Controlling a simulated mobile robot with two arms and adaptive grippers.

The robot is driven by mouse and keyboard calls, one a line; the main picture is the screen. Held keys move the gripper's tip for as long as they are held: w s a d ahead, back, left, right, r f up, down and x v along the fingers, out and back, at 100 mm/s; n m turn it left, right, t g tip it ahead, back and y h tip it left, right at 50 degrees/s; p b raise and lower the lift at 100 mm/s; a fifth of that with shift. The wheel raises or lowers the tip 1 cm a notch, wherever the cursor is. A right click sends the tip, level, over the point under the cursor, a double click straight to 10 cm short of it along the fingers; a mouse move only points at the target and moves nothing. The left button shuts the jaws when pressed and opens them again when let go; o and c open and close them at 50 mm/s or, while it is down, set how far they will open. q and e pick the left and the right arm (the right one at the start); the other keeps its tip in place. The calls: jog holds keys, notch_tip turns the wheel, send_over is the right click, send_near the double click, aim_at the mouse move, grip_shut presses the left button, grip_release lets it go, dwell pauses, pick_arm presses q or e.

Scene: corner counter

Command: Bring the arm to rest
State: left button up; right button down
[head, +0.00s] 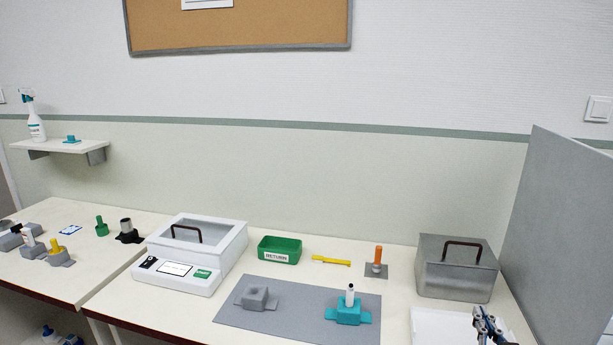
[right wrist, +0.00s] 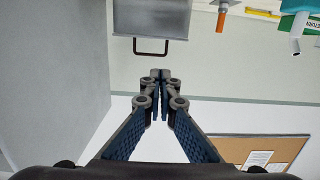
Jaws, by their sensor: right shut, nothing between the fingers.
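My right gripper (head: 484,322) shows at the lower right of the head view, in front of a white tray or board (head: 432,323). In the right wrist view its fingers (right wrist: 161,78) are together with nothing between them. It appears raised and clear of the things on the counter. My left gripper is not in view.
A grey lidded metal box (head: 456,272) and a tall grey panel (head: 566,235) stand close to my right gripper. Left of them are an orange-handled tool (head: 378,258), a teal holder (head: 348,313), a grey mat (head: 295,318), a green return bin (head: 280,251) and a white machine (head: 190,255).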

jog(key=s+a+f+n+g+y, duration=0.2)
jog(key=s+a+f+g, duration=0.55)
jog(key=s+f, duration=0.6)
jog(key=s+a+f+n+g+y, duration=0.1)
jog(key=s+a+f+g, duration=0.25)
jog(key=s, duration=0.55)
jog(key=s+a+f+n+g+y, duration=0.1)
jog(key=s+a+f+g, duration=0.1)
jog(key=s+a+f, duration=0.45)
jog(key=s+d+f+g, duration=0.1)
jog(key=s+f, duration=0.1)
jog(key=f, duration=1)
jog(key=s+f, duration=0.2)
jog(key=f, duration=1)
jog(key=s+d+f+g, duration=0.1)
jog(key=s+d+f, duration=0.2)
jog(key=s+f, duration=1.3)
jog(key=shift+s+d+f+n+g, duration=0.15)
jog(key=shift+s+f+n+g, duration=0.2)
jog(key=shift+s, duration=0.2)
